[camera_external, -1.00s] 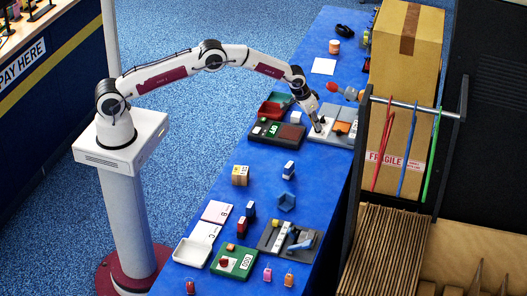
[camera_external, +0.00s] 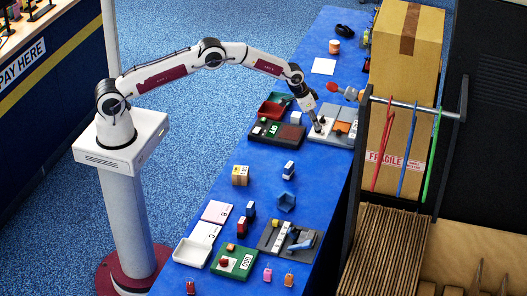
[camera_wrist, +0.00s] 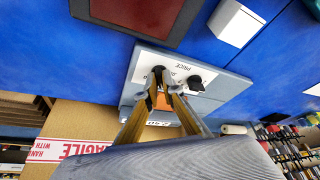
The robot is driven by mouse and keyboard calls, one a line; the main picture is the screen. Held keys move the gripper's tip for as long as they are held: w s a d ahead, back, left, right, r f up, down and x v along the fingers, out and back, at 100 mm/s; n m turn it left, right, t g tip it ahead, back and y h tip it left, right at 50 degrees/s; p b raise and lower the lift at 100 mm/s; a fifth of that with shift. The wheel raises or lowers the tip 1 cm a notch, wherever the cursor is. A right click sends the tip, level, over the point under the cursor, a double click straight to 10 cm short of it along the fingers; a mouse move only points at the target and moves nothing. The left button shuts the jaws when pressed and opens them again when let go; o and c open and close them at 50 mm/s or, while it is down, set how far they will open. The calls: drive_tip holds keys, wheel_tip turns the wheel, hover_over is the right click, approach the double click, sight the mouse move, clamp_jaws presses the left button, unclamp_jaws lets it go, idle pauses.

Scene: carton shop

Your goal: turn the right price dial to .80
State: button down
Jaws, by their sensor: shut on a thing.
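The price unit is a grey base (camera_wrist: 222,88) with a white plate (camera_wrist: 142,70) marked PRICE, upside down in the wrist view. Two black dials sit on the plate. My gripper (camera_wrist: 166,84) is shut on one price dial (camera_wrist: 158,69), the left one in this picture and the right one by the lettering. The fingers hide part of it. The other dial (camera_wrist: 195,83) stands free beside the fingers. In the external view my gripper (camera_external: 318,129) is down on the white plate. Its dial settings are too small to read.
A tall carton (camera_external: 405,80) and a rack with hanging coloured strips (camera_external: 408,103) stand to the right. An orange block (camera_external: 341,127) sits on the price unit.

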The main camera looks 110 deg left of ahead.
drive_tip(key=shift+a+m+t+h, duration=0.2)
drive_tip(key=shift+m+h, duration=0.4)
drive_tip(key=shift+m, duration=1.05)
drive_tip(key=shift+a+m+t+h, duration=0.1)
drive_tip(key=shift+m+t+h, duration=0.35)
drive_tip(key=shift+m, duration=1.2)
drive_tip(key=shift+s+m, duration=0.1)
drive_tip(key=shift+m, duration=0.2)
drive_tip(key=c, duration=2.2)
unclamp_jaws()
drive_tip(key=shift+r, duration=0.2)
drive_tip(key=shift+h, duration=0.25)
drive_tip(key=shift+v, duration=5.8)
